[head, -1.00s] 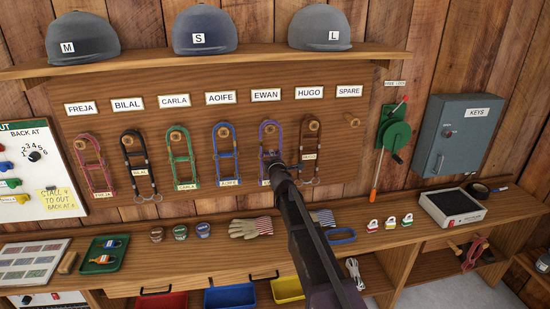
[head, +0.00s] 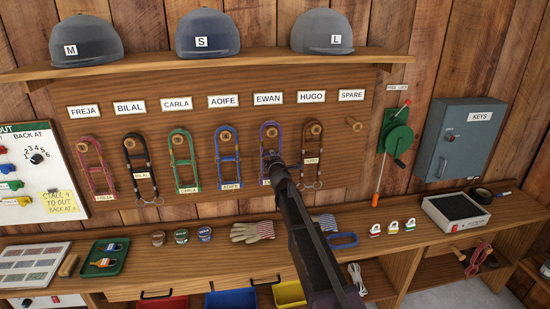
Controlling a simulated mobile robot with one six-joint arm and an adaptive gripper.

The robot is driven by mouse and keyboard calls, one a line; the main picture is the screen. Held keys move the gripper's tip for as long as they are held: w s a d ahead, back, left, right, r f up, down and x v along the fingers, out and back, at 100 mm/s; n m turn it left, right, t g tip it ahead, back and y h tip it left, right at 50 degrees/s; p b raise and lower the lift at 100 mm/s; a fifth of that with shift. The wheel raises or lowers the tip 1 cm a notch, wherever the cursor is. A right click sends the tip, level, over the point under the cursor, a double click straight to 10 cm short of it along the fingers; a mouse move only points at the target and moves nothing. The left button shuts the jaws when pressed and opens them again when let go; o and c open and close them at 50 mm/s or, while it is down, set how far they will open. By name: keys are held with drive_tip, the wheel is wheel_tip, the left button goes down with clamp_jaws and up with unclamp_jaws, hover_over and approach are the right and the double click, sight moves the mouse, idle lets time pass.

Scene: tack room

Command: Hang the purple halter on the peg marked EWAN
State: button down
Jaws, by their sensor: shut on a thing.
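The purple halter (head: 263,143) is at the peg under the EWAN label (head: 268,99). Its top loop is around the round wooden peg end (head: 270,131), and its lower part is partly hidden behind my gripper. My gripper (head: 271,157) is shut on the halter, below the peg. The fingertips are small and dark here, so the exact grip is hard to see.
Pink, black, green and blue halters hang to the left, a brown one (head: 312,153) close on the right under HUGO. The SPARE peg (head: 354,124) is bare. Helmets stand on the shelf (head: 265,59) above. Gloves (head: 252,231) and tins lie on the bench below.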

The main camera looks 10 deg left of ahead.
drive_tip(key=shift+w+a+f, duration=0.1)
drive_tip(key=shift+w+f, duration=0.15)
drive_tip(key=shift+w, duration=0.05)
idle(0.6)
drive_tip(key=c, duration=0.7)
unclamp_jaws()
drive_tip(key=shift+s, duration=0.1)
drive_tip(key=shift+v, duration=3.75)
